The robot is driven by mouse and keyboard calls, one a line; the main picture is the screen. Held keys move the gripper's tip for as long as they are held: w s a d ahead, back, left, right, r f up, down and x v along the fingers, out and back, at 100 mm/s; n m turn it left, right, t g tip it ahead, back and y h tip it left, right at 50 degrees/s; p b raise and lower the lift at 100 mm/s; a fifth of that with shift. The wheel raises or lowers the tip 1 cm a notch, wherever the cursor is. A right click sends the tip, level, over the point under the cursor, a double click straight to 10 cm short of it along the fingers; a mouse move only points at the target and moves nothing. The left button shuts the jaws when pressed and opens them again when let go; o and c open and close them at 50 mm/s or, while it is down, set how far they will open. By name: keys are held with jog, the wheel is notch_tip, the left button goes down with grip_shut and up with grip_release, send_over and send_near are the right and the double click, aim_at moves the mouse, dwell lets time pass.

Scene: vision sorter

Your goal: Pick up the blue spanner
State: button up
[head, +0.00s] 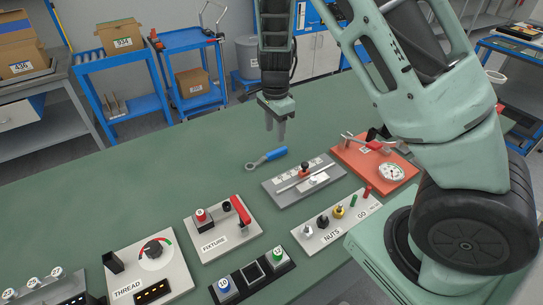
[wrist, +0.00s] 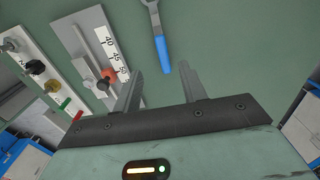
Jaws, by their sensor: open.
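The blue spanner (head: 267,157) lies flat on the green table, with a blue handle and a grey ring end pointing left in the head view. It also shows in the wrist view (wrist: 160,50), at the top centre, with its blue end toward my gripper. My gripper (head: 276,139) hangs above the table near the spanner in the head view, fingers pointing down. In the wrist view my gripper (wrist: 158,80) shows two fingers spread apart with nothing between them. The spanner lies beyond the fingertips, apart from them.
A grey slider board (head: 275,187) lies just right of the spanner. Nearby are an orange gauge board (head: 348,155), the NUTS board (head: 330,238), the FIXTURE board (head: 235,240) and the THREAD board (head: 175,265). The green table (head: 120,190) is clear left of the spanner.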

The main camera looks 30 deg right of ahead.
aim_at(272, 152)
jog(key=f, duration=0.8)
jog(key=shift+w+a+f, duration=0.1)
jog(key=shift+w+a, duration=0.1)
jog(key=shift+a, duration=0.05)
grip_shut()
